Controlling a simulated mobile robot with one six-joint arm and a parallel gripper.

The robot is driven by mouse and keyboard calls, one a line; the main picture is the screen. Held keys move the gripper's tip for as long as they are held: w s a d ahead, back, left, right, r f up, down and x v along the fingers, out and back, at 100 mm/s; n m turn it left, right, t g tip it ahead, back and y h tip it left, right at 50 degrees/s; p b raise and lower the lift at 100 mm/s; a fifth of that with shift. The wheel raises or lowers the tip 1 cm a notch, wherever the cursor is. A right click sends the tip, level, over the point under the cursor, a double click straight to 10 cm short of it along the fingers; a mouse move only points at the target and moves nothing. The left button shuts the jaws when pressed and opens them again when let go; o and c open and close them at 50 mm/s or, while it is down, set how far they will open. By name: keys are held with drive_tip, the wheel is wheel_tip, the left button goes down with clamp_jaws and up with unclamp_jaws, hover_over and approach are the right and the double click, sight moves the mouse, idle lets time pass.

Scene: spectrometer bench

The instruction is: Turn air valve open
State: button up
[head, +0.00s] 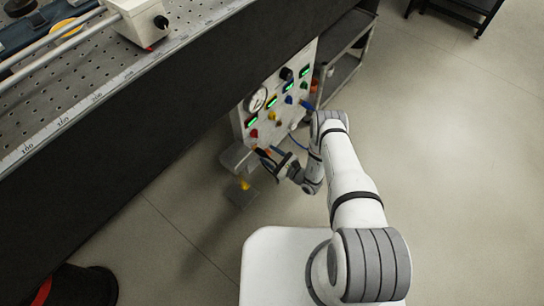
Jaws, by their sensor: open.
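A light grey valve panel (268,120) stands under the bench edge. It carries a round gauge (257,99), several green-lit displays and small coloured knobs. A red knob (254,133), a yellow knob (271,117) and a blue knob (289,99) show on its face. I cannot tell which of these is the air valve, or how it is turned. My gripper (264,160) is open, close in front of the panel's lower part. It is small and dark here, and I cannot tell whether it touches anything.
The perforated bench top (110,60) with its dark side fills the upper left. A grey shelf rack (343,62) stands behind the panel. A small grey plate with a yellow part (244,185) sits low beside my gripper. The floor at right is clear.

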drive_tip(key=shift+c, duration=0.5)
drive_tip(key=c, duration=0.9)
drive_tip(key=shift+f+m+b, duration=0.1)
drive_tip(key=shift+m+b, duration=0.2)
drive_tip(key=shift+m, duration=0.1)
drive_tip(key=shift+m+b, duration=4.1)
drive_tip(key=shift+m, duration=3.8)
